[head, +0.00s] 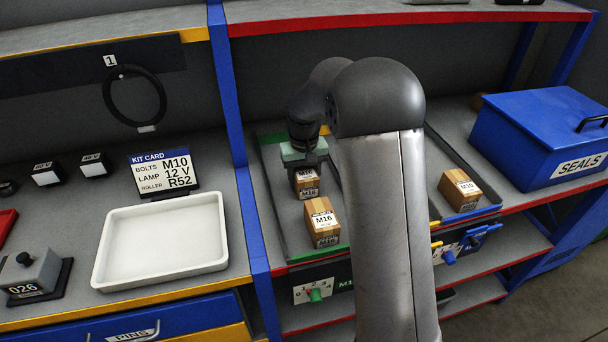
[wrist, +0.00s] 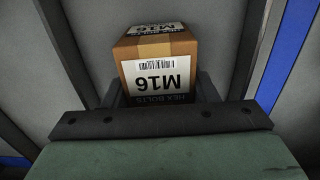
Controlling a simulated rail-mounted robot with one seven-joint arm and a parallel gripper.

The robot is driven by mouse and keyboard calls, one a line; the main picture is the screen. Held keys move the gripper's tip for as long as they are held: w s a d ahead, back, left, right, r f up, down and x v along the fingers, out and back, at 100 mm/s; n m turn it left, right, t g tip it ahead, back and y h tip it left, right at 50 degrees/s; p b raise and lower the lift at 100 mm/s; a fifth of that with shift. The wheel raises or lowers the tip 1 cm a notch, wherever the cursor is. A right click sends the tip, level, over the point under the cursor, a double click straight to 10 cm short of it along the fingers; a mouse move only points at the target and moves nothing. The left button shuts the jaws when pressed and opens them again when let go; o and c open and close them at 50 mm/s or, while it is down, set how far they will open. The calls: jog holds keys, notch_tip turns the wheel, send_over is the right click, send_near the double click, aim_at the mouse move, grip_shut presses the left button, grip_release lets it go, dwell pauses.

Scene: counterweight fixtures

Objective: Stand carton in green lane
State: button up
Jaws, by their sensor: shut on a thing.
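My gripper (head: 306,165) is over the back part of the green-edged lane (head: 275,190), partly behind my arm. It is shut on a brown carton (head: 307,185) with a white M16 label. In the wrist view this carton (wrist: 158,65) sits between the dark fingers, its M16 label upside down in the picture. I cannot tell whether its base touches the lane floor. A second M16 carton (head: 322,222) stands in the same lane, nearer its green front edge, in front of the held one.
Another carton (head: 460,189) stands in the blue-edged lane to the right. A blue SEALS box (head: 540,135) is beyond it. A blue upright post (head: 243,150) borders the green lane's left side. An empty white tray (head: 160,240) and a kit card (head: 163,172) are further left.

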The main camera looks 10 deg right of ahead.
aim_at(304, 169)
jog(key=shift+f, duration=0.1)
jog(key=o, duration=1.3)
jog(key=shift+o, duration=0.2)
notch_tip(304, 169, up, 12)
jog(key=shift+r+b, duration=0.15)
jog(key=shift+b, duration=0.45)
